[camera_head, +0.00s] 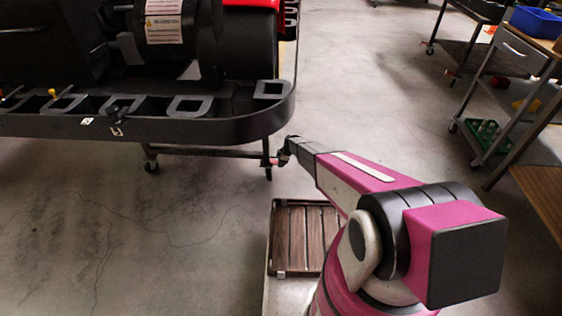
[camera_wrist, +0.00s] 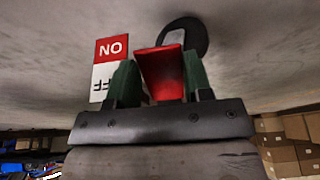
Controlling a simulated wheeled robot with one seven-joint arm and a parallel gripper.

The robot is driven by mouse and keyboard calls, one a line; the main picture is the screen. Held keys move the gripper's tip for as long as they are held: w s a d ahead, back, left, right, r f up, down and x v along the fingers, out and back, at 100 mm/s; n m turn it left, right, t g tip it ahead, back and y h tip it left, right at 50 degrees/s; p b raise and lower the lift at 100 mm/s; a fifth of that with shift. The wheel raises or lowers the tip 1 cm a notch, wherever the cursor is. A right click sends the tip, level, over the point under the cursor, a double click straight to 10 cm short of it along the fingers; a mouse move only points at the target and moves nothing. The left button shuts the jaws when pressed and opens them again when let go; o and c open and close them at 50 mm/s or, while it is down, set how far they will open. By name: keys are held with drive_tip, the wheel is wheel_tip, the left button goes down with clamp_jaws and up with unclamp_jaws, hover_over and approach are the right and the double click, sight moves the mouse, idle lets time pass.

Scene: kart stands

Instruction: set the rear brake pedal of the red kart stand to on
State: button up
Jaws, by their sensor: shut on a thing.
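The red brake pedal (camera_wrist: 163,80) sits between the two green fingers of my gripper (camera_wrist: 161,70) in the wrist view, and the gripper is shut on it. A dark caster wheel (camera_wrist: 198,36) shows just behind the pedal. A label (camera_wrist: 108,68) beside it has a red ON part and a white OFF part, upside down in this view. In the head view, my gripper (camera_head: 284,153) is at the stand's right-hand caster, beside a small red pedal (camera_head: 271,161). The stand (camera_head: 215,152) is mostly hidden under the kart. I cannot tell which position the pedal is in.
The kart's black bumper (camera_head: 190,128) overhangs the stand, close above my gripper. A slatted wooden platform (camera_head: 305,240) lies below my arm. A trolley (camera_head: 515,60) with bins stands at the right. The floor between is clear.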

drive_tip(key=shift+f+y, duration=0.55)
drive_tip(key=shift+y, duration=0.25)
drive_tip(key=o, duration=1.3)
drive_tip(key=v, duration=1)
drive_tip(key=shift+d+r, duration=0.2)
drive_tip(key=shift+r, duration=0.1)
drive_tip(key=s+d+r+m+h, duration=0.2)
drive_tip(key=s+d+r+m, duration=0.4)
drive_tip(key=s+r, duration=0.5)
drive_tip(key=s+d+r+m+h, duration=0.1)
drive_tip(key=s+d+r+m, duration=0.4)
drive_tip(key=s+r, duration=0.6)
drive_tip(key=s+d+r+m+h, duration=0.2)
drive_tip(key=s+d+r+m, duration=0.4)
drive_tip(key=s+r, duration=0.6)
drive_tip(key=shift+d+r+m+h, duration=0.3)
drive_tip(key=shift+d+r, duration=0.25)
drive_tip(key=shift+r, duration=0.2)
